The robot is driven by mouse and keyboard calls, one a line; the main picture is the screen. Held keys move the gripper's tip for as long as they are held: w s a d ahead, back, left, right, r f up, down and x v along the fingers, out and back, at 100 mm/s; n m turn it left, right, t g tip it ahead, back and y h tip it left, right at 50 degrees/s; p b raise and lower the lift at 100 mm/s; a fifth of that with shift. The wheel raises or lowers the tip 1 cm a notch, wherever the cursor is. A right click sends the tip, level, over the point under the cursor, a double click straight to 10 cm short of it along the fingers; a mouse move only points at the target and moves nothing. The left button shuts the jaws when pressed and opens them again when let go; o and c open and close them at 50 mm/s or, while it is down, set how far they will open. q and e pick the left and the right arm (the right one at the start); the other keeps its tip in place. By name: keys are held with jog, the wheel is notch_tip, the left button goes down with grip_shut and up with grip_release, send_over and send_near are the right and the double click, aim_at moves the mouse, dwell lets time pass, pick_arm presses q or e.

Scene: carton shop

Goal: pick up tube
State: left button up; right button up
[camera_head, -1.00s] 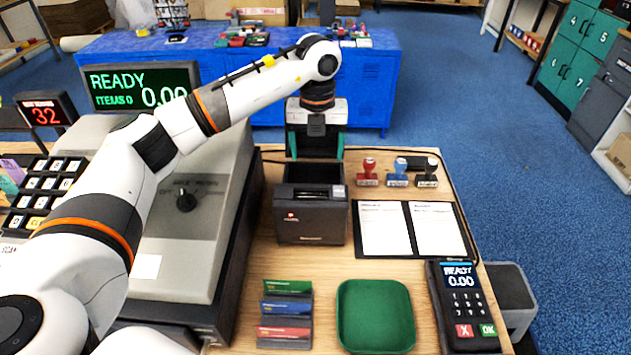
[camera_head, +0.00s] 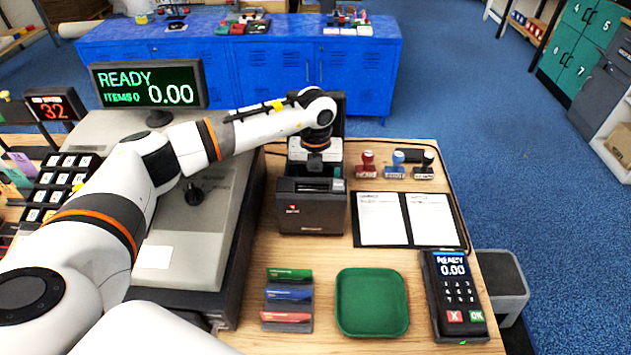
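The black receipt printer (camera_head: 313,212) stands on the wooden counter, with a dark upright panel that looks like its raised lid (camera_head: 337,112) behind my wrist. My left arm reaches over from the left, and my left gripper (camera_head: 316,170) points down into the printer's open top. Its fingers are hidden inside, so I cannot see whether they are open or shut, or touch anything. No tube is visible; the inside of the printer is hidden by the gripper and the front wall. My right gripper is not in view.
Three stamps (camera_head: 396,166), an open black folder (camera_head: 407,219), a card terminal (camera_head: 456,295), a green tray (camera_head: 371,302) and a card rack (camera_head: 288,299) stand around the printer. The grey cash register (camera_head: 192,235) is close on the left.

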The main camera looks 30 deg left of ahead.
pick_arm(q)
jog(key=c, duration=1)
jog(key=shift+r, duration=0.1)
jog(key=shift+c, duration=0.2)
notch_tip(320, 180, up, 10)
jog(key=b, duration=0.2)
jog(key=shift+b, duration=0.35)
jog(key=shift+o, duration=1.3)
